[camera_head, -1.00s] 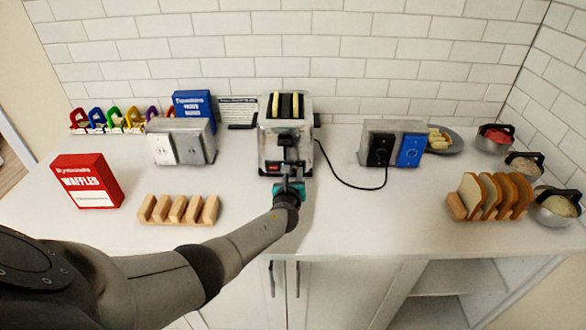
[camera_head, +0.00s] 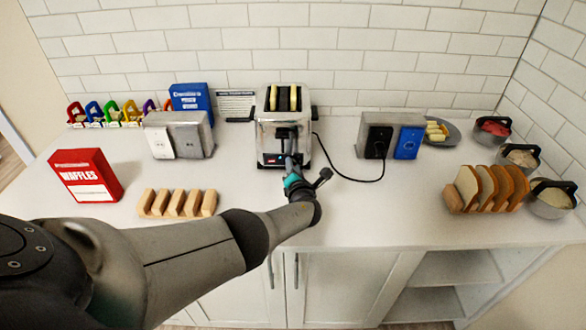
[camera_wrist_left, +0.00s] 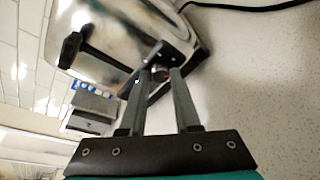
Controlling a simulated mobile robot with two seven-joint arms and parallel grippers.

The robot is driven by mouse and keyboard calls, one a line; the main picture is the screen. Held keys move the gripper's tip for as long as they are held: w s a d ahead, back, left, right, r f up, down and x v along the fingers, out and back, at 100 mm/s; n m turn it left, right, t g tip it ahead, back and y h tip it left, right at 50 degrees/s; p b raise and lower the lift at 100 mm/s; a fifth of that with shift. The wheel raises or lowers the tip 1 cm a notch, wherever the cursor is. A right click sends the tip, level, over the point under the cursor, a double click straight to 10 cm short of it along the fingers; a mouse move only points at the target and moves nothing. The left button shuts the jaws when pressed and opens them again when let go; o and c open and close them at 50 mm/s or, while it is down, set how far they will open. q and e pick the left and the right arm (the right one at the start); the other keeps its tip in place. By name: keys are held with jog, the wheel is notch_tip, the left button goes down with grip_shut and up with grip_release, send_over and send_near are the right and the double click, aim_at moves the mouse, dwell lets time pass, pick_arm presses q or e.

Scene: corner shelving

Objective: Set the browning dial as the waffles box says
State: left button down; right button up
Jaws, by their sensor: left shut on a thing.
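The chrome toaster (camera_head: 270,130) stands at the back middle with two pale slices in its slots. My left gripper (camera_head: 290,160) is at the lower front of the toaster. In the left wrist view, my left gripper (camera_wrist_left: 163,78) has its two fingers close together on a small dark knob (camera_wrist_left: 160,72) on the toaster's face. It looks like the browning dial; its markings and setting cannot be read. The red waffles box (camera_head: 86,177) stands upright at the left; its small print is too small to read. My right gripper is not in view.
A wooden rack (camera_head: 177,203) stands in front of a metal outlet box (camera_head: 180,137). A blue box (camera_head: 191,103) is behind it. The toaster's black cord (camera_head: 345,178) runs to a second outlet box (camera_head: 391,136). Bread slices (camera_head: 490,188) stand at the right. The counter's middle right is clear.

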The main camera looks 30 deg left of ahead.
pick_arm(q)
jog(key=m+b, duration=0.1)
jog(key=m, duration=0.1)
jog(key=m+y+b, duration=0.1)
jog(key=m, duration=0.1)
jog(key=shift+f+y, duration=0.15)
jog(key=shift+y, duration=0.15)
dwell(0.5)
jog(key=c, duration=0.6)
grip_release()
jog(key=shift+d, duration=0.1)
